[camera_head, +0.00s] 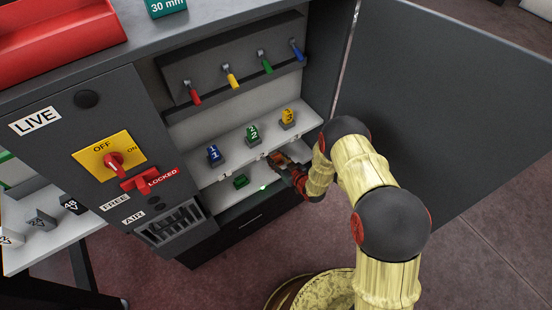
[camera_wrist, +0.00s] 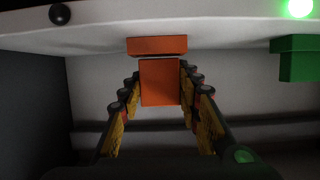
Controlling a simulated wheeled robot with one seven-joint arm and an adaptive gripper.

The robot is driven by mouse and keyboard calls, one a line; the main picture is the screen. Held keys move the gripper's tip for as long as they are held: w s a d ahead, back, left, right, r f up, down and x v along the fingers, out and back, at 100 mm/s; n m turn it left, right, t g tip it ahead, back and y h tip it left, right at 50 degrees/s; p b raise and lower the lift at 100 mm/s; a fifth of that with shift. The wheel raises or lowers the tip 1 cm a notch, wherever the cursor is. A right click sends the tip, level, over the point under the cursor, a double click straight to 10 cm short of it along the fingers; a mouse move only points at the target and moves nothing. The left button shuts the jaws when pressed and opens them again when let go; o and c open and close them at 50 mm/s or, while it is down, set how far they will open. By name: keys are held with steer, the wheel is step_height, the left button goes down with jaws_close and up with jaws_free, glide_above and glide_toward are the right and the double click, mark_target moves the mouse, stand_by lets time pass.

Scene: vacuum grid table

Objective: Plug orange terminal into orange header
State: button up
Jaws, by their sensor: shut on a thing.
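My gripper (camera_wrist: 160,84) is shut on the orange terminal (camera_wrist: 160,88), a block held between the two padded fingers. The orange header (camera_wrist: 157,45) is a wider, flatter block on the white panel, directly beyond the terminal in the wrist view. The two line up closely, the header's centre slightly left. A thin dark line separates them; I cannot tell whether they touch or are joined. In the head view my gripper (camera_head: 284,165) is inside the cabinet below the shelf, hiding most of the orange parts.
A green header (camera_wrist: 300,58) and a lit green lamp (camera_wrist: 299,8) are on the right in the wrist view. In the head view, numbered blue (camera_head: 213,153), green (camera_head: 252,133) and yellow (camera_head: 288,116) blocks stand on the shelf above. The open cabinet door (camera_head: 455,105) is right.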

steer(key=shift+f, duration=0.35)
stand_by(0.3)
steer(key=shift+r, duration=0.4)
steer(key=shift+d, duration=0.15)
stand_by(1.2)
steer(key=shift+f, duration=0.45)
stand_by(0.4)
steer(key=shift+r, duration=0.1)
steer(key=shift+r, duration=0.3)
